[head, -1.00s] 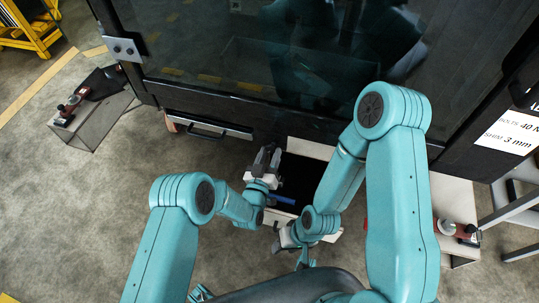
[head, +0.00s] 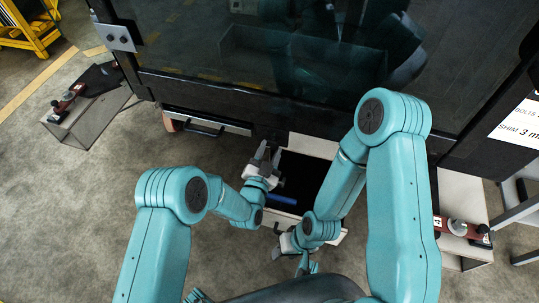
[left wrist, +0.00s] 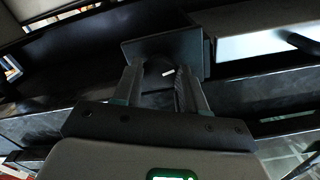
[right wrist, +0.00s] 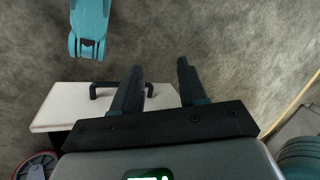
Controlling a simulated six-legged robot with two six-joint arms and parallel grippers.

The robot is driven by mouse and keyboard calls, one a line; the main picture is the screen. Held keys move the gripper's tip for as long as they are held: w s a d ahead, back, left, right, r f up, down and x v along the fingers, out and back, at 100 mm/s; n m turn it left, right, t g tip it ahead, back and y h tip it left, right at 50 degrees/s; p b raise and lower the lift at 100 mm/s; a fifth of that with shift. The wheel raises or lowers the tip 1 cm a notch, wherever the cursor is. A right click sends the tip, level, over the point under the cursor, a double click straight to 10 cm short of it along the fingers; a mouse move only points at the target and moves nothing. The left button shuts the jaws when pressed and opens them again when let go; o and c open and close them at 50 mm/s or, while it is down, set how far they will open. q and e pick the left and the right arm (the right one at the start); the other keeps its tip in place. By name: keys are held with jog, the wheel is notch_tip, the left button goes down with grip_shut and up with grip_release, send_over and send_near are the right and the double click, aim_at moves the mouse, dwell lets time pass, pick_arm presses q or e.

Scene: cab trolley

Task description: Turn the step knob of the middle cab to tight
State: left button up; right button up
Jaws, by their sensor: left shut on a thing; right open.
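In the left wrist view the step knob (left wrist: 158,72) is a dark round shape with a short white mark, in front of a dark square plate (left wrist: 190,45). My left gripper (left wrist: 155,85) has its fingers on either side of the knob and is shut on it. In the head view this gripper (head: 266,155) is at the lower edge of the dark-glazed cab (head: 260,98); the knob is hidden there. My right gripper (right wrist: 158,82) is open and empty, over the floor near a pale drawer front (right wrist: 60,108) with a black handle.
An open drawer with a dark inside and a blue bar (head: 284,200) lies below the cab. A closed drawer (head: 205,121) is left of it. Side steps with red-and-grey devices stand at left (head: 68,104) and right (head: 462,228).

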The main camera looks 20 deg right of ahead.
pick_arm(q)
jog(key=shift+f+m+b, duration=0.2)
jog(key=shift+m+b, duration=0.4)
jog(key=shift+m, duration=0.3)
jog(key=m+b, duration=0.2)
jog(key=m, duration=0.1)
jog(key=shift+a+m, duration=0.1)
jog(key=shift+m, duration=0.3)
jog(key=m+b, duration=0.5)
jog(key=m, duration=0.1)
jog(key=shift+r, duration=0.1)
jog(key=m+b, duration=0.3)
jog(key=m, duration=0.1)
jog(key=shift+r+m, duration=0.1)
jog(key=shift+m, duration=0.3)
jog(key=shift+r+m+b, duration=0.2)
jog(key=shift+m+b, duration=0.9)
jog(key=shift+m, duration=0.9)
pick_arm(e)
jog(key=w+d+f+t, duration=0.1)
jog(key=w+f, duration=0.1)
jog(key=f, duration=0.4)
jog(key=w+d+f+t, duration=0.1)
jog(key=w+f, duration=0.2)
jog(key=f, duration=0.4)
jog(key=shift+w+m, duration=0.3)
jog(key=shift+f, duration=0.15)
pick_arm(q)
jog(key=o, duration=1.1)
jog(key=shift+c, duration=0.2)
